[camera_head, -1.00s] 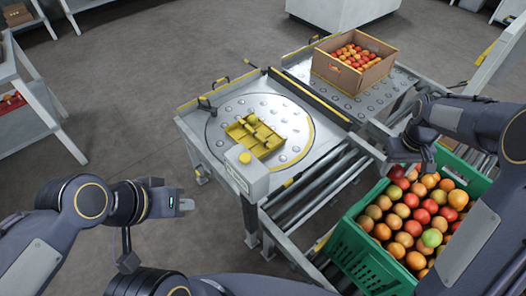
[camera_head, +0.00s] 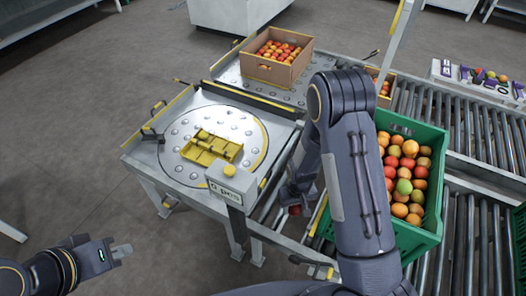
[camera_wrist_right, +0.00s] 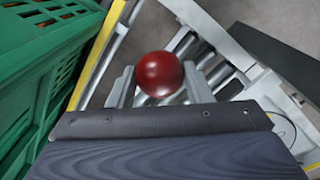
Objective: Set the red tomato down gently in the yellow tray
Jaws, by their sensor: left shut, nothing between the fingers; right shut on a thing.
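The red tomato (camera_wrist_right: 159,74) is held between the fingers of my right gripper (camera_wrist_right: 158,88), seen in the right wrist view. In the head view the tomato (camera_head: 295,210) shows small and dark below my right gripper (camera_head: 296,200), over the rollers between the turntable and the green crate. The yellow tray (camera_head: 213,148) lies on the round ball-topped turntable, to the left of my right gripper and apart from it. My left gripper (camera_head: 122,251) is shut and empty at the lower left, away from the table.
The green crate (camera_head: 433,240) full of tomatoes stands right of my right arm. A cardboard box (camera_head: 270,70) of tomatoes is at the back. A control box (camera_head: 232,184) stands at the turntable's front edge. The turntable around the tray is clear.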

